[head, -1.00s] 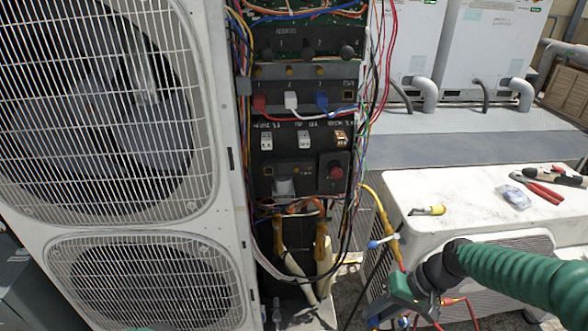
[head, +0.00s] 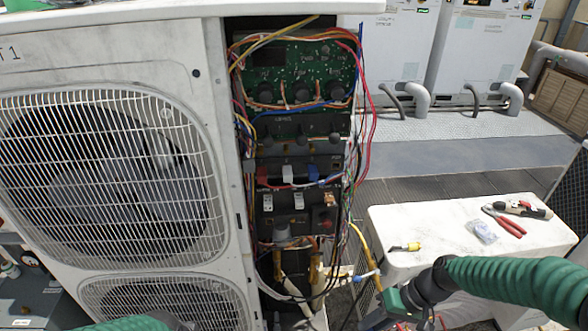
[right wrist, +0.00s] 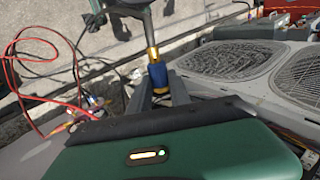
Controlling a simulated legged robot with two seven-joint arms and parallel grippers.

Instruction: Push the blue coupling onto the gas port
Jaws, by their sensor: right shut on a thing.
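In the right wrist view my right gripper (right wrist: 159,90) is shut on the blue coupling (right wrist: 158,75), one grey finger on each side. A brass end (right wrist: 152,53) sticks out beyond the coupling. In the head view the body of my right gripper (head: 392,303) is at the bottom, right of the open unit; its fingertips are not clear there. Brass valves (head: 315,266) sit low in the unit's open bay, behind wires. I cannot tell which fitting is the gas port. My left gripper is out of view; only green arm sleeve shows at bottom left.
The condenser's fan grille (head: 110,185) fills the left. Loose wires (head: 355,110) hang along the open bay. A white box (head: 455,220) at right carries pliers (head: 510,228), a clear bag (head: 482,231) and a yellow-black tool (head: 405,247).

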